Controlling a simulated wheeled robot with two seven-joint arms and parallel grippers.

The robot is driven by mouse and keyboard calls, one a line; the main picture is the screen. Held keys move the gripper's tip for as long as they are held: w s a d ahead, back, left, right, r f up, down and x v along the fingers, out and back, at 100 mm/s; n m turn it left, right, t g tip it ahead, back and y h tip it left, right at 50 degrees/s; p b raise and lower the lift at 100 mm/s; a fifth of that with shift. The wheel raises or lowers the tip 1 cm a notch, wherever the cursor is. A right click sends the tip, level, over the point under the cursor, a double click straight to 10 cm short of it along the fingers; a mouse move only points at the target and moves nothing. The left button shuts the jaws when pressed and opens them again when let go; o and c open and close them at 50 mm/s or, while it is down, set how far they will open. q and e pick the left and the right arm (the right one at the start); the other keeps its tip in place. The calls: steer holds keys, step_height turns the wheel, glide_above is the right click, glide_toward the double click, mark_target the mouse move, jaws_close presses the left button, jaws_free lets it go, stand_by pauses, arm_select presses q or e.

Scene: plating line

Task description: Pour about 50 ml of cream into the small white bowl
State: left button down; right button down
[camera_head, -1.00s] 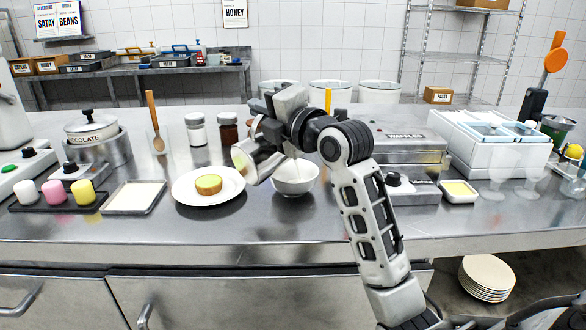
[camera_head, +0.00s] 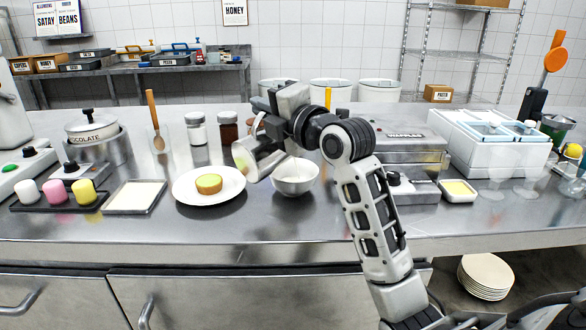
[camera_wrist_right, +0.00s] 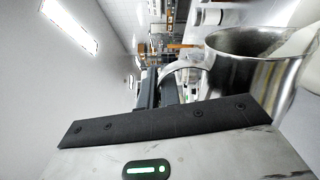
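My right gripper (camera_head: 268,126) is shut on the handle of a steel jug (camera_head: 246,158), above the counter between the plate and the bowl. The jug is tipped, and it also shows large at the right of the right wrist view (camera_wrist_right: 262,78), where the dark fingers (camera_wrist_right: 158,92) meet its curved handle. The small white bowl (camera_head: 296,183) stands upright on the counter just right of and below the jug. The gripper and wrist hide part of the space above the bowl. I cannot make out a stream or the cream level. My left gripper is out of view.
Two jars (camera_head: 196,130) stand behind. A steel appliance (camera_head: 410,185) and a small square dish (camera_head: 458,192) are to the right. The counter front is clear.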

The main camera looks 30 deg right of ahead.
mark_target(250, 136)
arm_select(q)
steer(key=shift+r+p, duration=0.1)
steer(key=shift+p, duration=0.25)
arm_select(e)
steer(key=shift+d+r+m, duration=0.2)
steer(key=shift+d+m, duration=0.2)
steer(key=shift+m, duration=0.1)
stand_by(0.5)
